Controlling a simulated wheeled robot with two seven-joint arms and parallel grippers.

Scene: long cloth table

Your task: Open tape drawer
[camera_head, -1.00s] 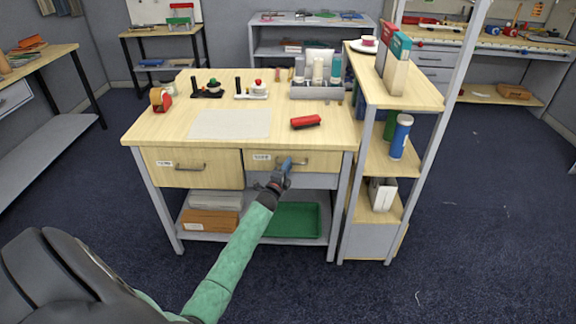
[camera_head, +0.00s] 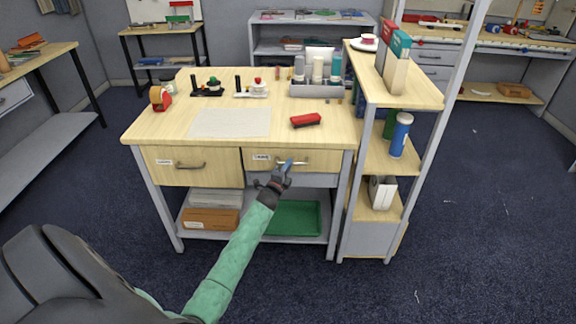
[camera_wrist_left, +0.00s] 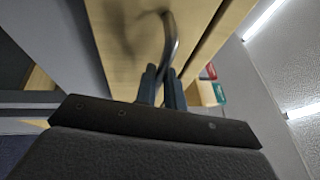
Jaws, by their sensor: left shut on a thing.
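The desk has two wooden drawers side by side under its top. The right drawer (camera_head: 318,160) carries a small label (camera_head: 262,157), too small to read surely, and a metal bar handle (camera_head: 299,163). In the left wrist view the curved handle (camera_wrist_left: 171,42) runs between the two dark fingers (camera_wrist_left: 161,85), in front of the wooden drawer front (camera_wrist_left: 125,50). The left drawer (camera_head: 195,170) is shut. My right gripper is not in view.
On the desktop are a red stapler-like object (camera_head: 305,120), a white sheet (camera_head: 230,122), a tape dispenser (camera_head: 160,98) and a grey organizer (camera_head: 316,91). A narrow shelf unit (camera_head: 425,100) stands close at right. A green tray (camera_head: 297,218) lies below. Floor in front is clear.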

